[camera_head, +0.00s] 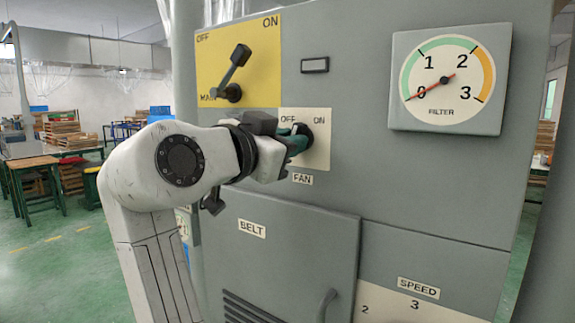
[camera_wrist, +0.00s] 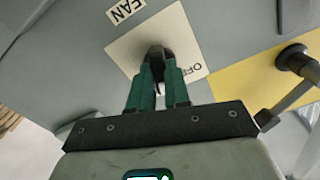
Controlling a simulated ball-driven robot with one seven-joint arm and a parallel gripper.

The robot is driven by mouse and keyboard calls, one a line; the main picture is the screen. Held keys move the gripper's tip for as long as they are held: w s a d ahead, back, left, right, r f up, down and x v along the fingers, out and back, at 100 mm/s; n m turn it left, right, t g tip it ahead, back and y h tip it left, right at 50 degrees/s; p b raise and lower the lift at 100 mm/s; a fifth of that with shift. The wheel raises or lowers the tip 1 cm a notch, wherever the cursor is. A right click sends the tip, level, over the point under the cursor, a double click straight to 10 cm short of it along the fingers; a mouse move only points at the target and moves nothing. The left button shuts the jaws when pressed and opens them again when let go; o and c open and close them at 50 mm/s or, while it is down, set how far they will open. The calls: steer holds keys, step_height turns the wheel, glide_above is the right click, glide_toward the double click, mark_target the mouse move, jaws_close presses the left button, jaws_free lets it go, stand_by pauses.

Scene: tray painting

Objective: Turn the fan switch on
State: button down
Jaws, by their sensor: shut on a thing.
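The fan switch is a small black knob (camera_wrist: 157,52) on a cream plate (camera_head: 321,150) marked OFF on the left and ON on the right, with a FAN label (camera_head: 302,179) below. My gripper (camera_head: 299,140) reaches it from the left, and its green fingers (camera_wrist: 157,72) are shut on the knob. In the head view the fingers and wrist hide most of the knob and part of the plate. Which way the knob points cannot be told.
A black MAIN lever (camera_head: 237,72) on a yellow plate (camera_head: 210,65) stands just above my wrist, tilted up to the right. A FILTER gauge (camera_head: 440,55) at the right reads about 0. The BELT door (camera_head: 290,255) with its handle (camera_head: 327,305) lies below.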

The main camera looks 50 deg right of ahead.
steer(key=m+b, duration=0.4)
steer(key=m, duration=0.1)
stand_by(0.6)
steer(key=c, duration=1.1)
jaws_free()
steer(key=shift+a, duration=0.15)
steer(key=a, duration=1)
steer(key=shift+s+a, duration=0.15)
steer(key=shift+a, duration=0.15)
